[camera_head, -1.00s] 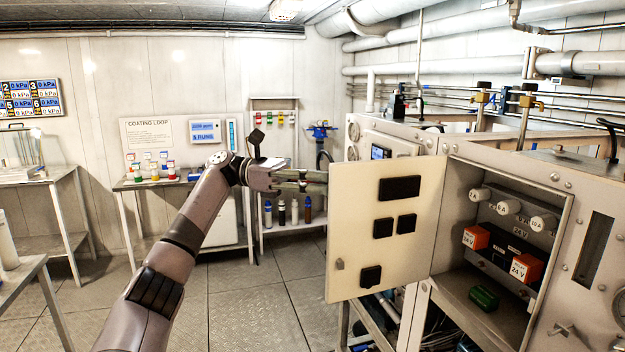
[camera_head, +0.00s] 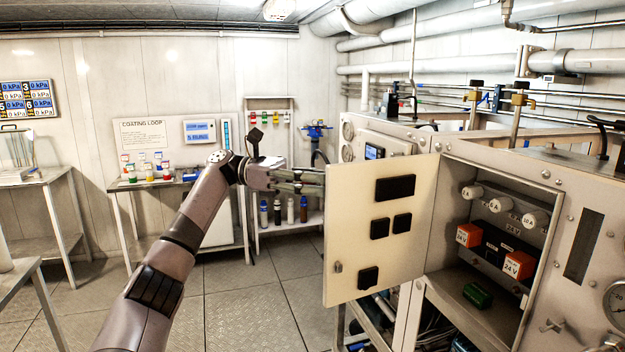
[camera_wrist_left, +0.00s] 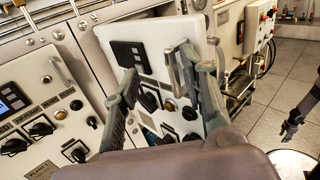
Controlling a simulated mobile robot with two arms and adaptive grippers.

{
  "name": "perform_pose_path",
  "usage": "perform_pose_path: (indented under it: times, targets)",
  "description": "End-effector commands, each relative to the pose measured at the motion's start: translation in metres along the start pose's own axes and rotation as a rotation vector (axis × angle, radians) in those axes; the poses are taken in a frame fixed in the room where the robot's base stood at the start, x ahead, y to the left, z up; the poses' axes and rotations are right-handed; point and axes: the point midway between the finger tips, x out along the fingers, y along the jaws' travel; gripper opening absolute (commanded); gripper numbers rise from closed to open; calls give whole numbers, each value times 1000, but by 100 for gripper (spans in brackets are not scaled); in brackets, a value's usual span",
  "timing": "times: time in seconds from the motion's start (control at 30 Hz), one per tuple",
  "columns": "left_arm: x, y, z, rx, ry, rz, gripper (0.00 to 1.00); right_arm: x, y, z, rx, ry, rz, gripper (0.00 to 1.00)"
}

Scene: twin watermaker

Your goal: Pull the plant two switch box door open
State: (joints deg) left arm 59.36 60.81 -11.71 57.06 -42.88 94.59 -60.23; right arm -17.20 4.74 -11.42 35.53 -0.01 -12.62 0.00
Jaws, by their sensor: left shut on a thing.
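The cream switch box door (camera_head: 355,240) stands swung wide open, hinged at the left of the box, its inner face with several black blocks towards the head camera. The open switch box (camera_head: 480,262) shows white fuses, orange blocks and a green block. My left gripper (camera_head: 312,182) is at the door's free edge, its fingertips partly hidden behind the door. In the left wrist view the door's outer face (camera_wrist_left: 150,35) has knobs and a metal handle (camera_wrist_left: 174,72). The left fingers (camera_wrist_left: 165,95) are shut on the handle. My right gripper (camera_wrist_left: 290,128) hangs empty at the right.
A coating loop bench (camera_head: 150,180) and a shelf of bottles (camera_head: 290,213) stand at the back wall. A table (camera_head: 20,275) is at the left front. Pipes (camera_head: 450,40) run above the panel. The floor (camera_head: 245,310) before the door is clear.

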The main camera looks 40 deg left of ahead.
Motion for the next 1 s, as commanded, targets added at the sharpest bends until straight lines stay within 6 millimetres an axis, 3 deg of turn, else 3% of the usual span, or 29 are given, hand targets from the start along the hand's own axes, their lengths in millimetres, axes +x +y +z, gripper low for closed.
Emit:
perform_pose_path:
  times: [0.23, 0.63, 1.0]
  targets:
    - [-3, 3, 1, -3, -5, 9, 28, 0, -3, 0, 0, 0, -4, 40]
    - [-65, -2, 2, 3, -8, 5, 28, 0, -2, 0, 0, 1, -3, 40]
    - [-82, -4, 0, 4, -7, 0, 28, 0, -2, -1, 0, 1, -3, 40]
